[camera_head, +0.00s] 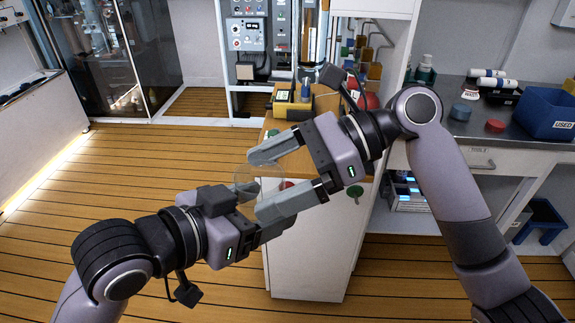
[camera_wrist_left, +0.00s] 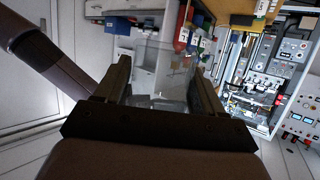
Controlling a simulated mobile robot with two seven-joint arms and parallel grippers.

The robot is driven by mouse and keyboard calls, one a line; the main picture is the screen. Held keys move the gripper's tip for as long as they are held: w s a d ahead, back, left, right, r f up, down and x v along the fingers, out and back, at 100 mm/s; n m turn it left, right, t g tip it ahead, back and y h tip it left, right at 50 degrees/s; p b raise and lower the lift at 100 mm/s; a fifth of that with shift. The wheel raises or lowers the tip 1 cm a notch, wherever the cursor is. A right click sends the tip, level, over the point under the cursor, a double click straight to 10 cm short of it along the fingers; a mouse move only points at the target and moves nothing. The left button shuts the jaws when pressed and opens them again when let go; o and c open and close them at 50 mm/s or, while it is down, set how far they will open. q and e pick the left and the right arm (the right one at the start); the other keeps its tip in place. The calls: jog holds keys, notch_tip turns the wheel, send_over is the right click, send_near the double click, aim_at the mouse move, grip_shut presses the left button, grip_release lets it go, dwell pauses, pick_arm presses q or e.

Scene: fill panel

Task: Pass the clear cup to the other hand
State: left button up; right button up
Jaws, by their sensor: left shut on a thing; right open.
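The clear cup (camera_head: 244,178) is faint and see-through in the head view, near the centre. In the left wrist view the cup (camera_wrist_left: 163,75) stands between the two dark fingers. My left gripper (camera_head: 246,200) is shut on it and holds it up in the air. Its far finger is partly hidden in the head view. My right gripper (camera_head: 259,184) is open, with its two long grey fingers pointing left, one above and one below the cup in the picture. I cannot tell whether they touch the cup.
A wooden-topped white cabinet (camera_head: 310,255) stands behind the grippers, with a yellow device (camera_head: 292,103) on top. A counter at right holds a blue bin (camera_head: 550,115), bottles and a red lid (camera_head: 495,126). The wooden floor at left is clear.

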jog(key=c, duration=1.1)
pick_arm(q)
jog(key=o, duration=1.1)
jog(key=shift+o, duration=0.2)
jog(key=s+a+f+n+y, duration=0.1)
jog(key=a+f+n+y, duration=0.2)
jog(key=f, duration=0.7)
jog(key=s+a+f+n+y, duration=0.1)
jog(key=a+f+n, duration=0.25)
jog(key=f, duration=0.55)
jog(key=s+a+f+y, duration=0.1)
jog(key=s+a+f, duration=0.2)
jog(key=f, duration=0.3)
jog(key=s+a+f+y, duration=0.1)
jog(key=s+a+f, duration=0.3)
jog(key=f, duration=0.3)
jog(key=shift+s+f+m+y, duration=0.15)
jog(key=shift+s+m+y, duration=0.3)
jog(key=shift+s, duration=0.15)
